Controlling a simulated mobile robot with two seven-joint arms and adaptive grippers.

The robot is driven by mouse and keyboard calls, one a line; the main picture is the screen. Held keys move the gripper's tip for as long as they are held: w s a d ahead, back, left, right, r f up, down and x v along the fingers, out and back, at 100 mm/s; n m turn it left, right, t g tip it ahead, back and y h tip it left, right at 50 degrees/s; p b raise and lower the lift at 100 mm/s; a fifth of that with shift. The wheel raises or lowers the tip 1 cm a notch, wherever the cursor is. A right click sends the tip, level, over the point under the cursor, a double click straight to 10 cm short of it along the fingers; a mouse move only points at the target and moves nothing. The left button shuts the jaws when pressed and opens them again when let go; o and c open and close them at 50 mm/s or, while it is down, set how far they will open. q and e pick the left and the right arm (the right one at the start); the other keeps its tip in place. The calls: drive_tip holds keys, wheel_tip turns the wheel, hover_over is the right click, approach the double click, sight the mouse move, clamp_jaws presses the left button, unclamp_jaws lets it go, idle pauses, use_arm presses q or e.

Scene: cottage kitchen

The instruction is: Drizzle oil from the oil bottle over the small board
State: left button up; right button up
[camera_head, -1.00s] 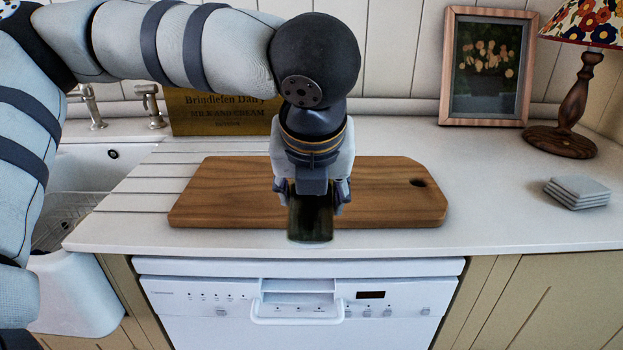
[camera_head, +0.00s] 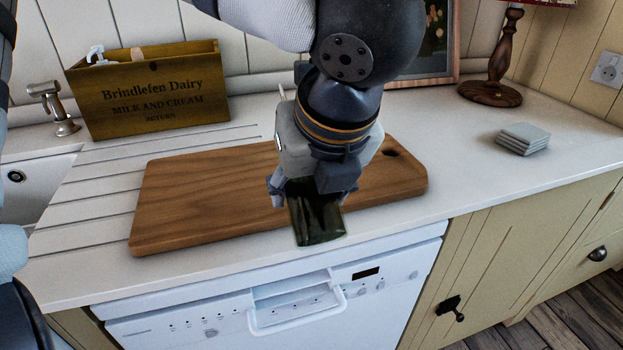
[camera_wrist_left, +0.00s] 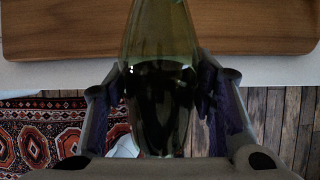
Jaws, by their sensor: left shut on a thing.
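My left gripper (camera_head: 308,195) is shut on a dark green glass oil bottle (camera_head: 318,222). In the head view the gripper hides the upper part of the bottle, and its lower end shows below the fingers. The bottle also shows in the left wrist view (camera_wrist_left: 160,90), between the two fingers, its narrower end toward the board. The small board (camera_head: 200,205), brown wood with a hole at its right end, lies flat on the counter. The gripper and bottle are in front of its right half and hide part of it. My right gripper is not in view.
A wooden dairy crate (camera_head: 150,95) stands at the back left, beside the tap (camera_head: 58,112) and sink (camera_head: 40,180). Grey coasters (camera_head: 522,138) lie stacked at the right, near a lamp (camera_head: 492,60) and a picture frame (camera_head: 440,45). The counter right of the board is mostly clear.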

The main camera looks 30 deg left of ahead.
use_arm(q)
drive_tip(key=shift+d, duration=0.25)
drive_tip(key=shift+s+d+f+g+h, duration=0.25)
drive_tip(key=shift+f+g+h, duration=0.1)
drive_tip(key=shift+g+h, duration=0.2)
drive_tip(key=shift+s+d+f+g+h, duration=0.25)
drive_tip(key=shift+f+g+h, duration=0.1)
drive_tip(key=shift+g+h, duration=0.15)
drive_tip(key=shift+s+d+f+g+h, duration=0.15)
drive_tip(key=shift+f+g+h, duration=0.3)
drive_tip(key=shift+g+h, duration=0.15)
drive_tip(key=shift+f+g+h, duration=0.15)
drive_tip(key=shift+g+h, duration=0.3)
drive_tip(key=shift+h, duration=0.2)
drive_tip(key=shift+r+t+y, duration=0.35)
drive_tip(key=shift+t+y, duration=0.55)
drive_tip(key=shift+y, duration=0.2)
drive_tip(key=shift+s+d+r+t+y, duration=0.1)
drive_tip(key=shift+r+t+y, duration=0.2)
drive_tip(key=shift+t+y, duration=0.35)
drive_tip(key=shift+f, duration=0.1)
